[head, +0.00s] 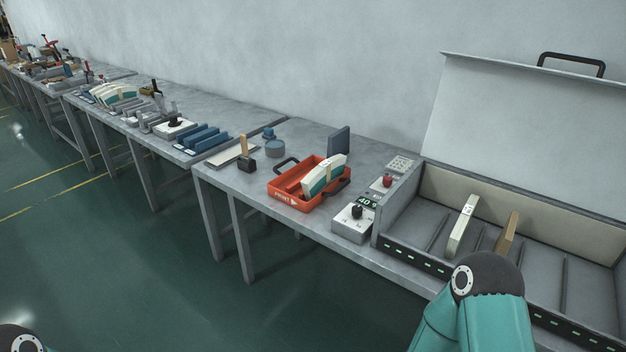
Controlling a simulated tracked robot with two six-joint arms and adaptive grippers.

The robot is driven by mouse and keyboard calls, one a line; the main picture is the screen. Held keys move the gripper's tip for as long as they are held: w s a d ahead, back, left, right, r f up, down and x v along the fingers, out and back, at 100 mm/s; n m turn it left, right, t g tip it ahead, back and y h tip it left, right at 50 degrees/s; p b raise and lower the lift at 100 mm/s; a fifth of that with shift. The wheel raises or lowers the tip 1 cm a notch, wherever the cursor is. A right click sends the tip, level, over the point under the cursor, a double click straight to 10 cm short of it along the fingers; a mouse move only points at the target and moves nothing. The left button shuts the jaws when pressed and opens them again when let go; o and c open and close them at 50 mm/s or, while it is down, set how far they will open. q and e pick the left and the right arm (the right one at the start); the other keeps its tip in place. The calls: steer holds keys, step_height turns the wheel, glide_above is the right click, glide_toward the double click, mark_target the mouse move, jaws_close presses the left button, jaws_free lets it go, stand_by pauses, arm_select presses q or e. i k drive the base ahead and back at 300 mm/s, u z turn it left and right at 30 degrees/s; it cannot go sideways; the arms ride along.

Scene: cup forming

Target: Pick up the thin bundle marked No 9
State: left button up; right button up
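An orange tray (289,198) with black handles sits on the near table and holds white-and-teal curved bundles (324,176). A thin pale bundle (463,226) stands on edge in the open grey box at the right, with small dark marks near its top. A thin brown piece (507,233) stands to its right. More pale curved bundles (112,95) lie on a table farther left. I cannot read a No 9 on any bundle. Neither gripper shows; only parts of my arms appear at the bottom edge.
The open box has a raised lid (530,120) and a divided floor. A small control unit (354,219) with a display reading about 40 stands left of it. A dark blue block (339,141) stands behind the tray. A brush-like tool (245,157) stands farther left.

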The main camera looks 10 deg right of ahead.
mark_target(330, 170)
steer(key=u, duration=0.1)
steer(key=i, duration=1)
steer(key=z, duration=0.1)
